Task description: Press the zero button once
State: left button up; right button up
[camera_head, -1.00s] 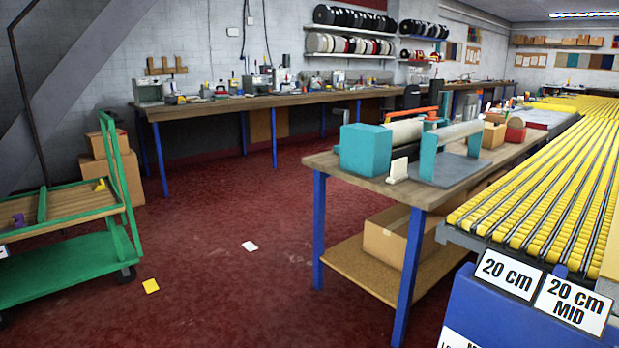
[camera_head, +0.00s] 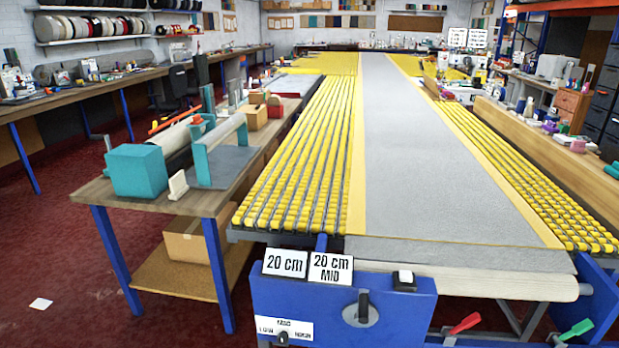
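A blue control panel (camera_head: 405,318) stands at the near end of the machine. On its top edge is a white push-button in a black housing (camera_head: 405,278); I can read no zero label on it. A black rotary knob on a grey disc (camera_head: 362,309) is on the panel's front. At lower left, a white plate (camera_head: 285,329) carries a small dial marked LOW on the left; its top word is too small to read surely. Two white signs, "20 cm" (camera_head: 285,262) and "20 cm MID" (camera_head: 330,268), stand behind the panel. Neither gripper is in view.
A long grey rug (camera_head: 415,140) lies on the machine between yellow rollers (camera_head: 300,155). A red lever (camera_head: 465,323) and a green lever (camera_head: 577,329) are low at right. A workbench (camera_head: 110,193) with a teal box (camera_head: 138,171) stands left. Red floor is open at lower left.

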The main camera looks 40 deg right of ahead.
aim_at(405, 276)
jog(key=z, duration=1.95)
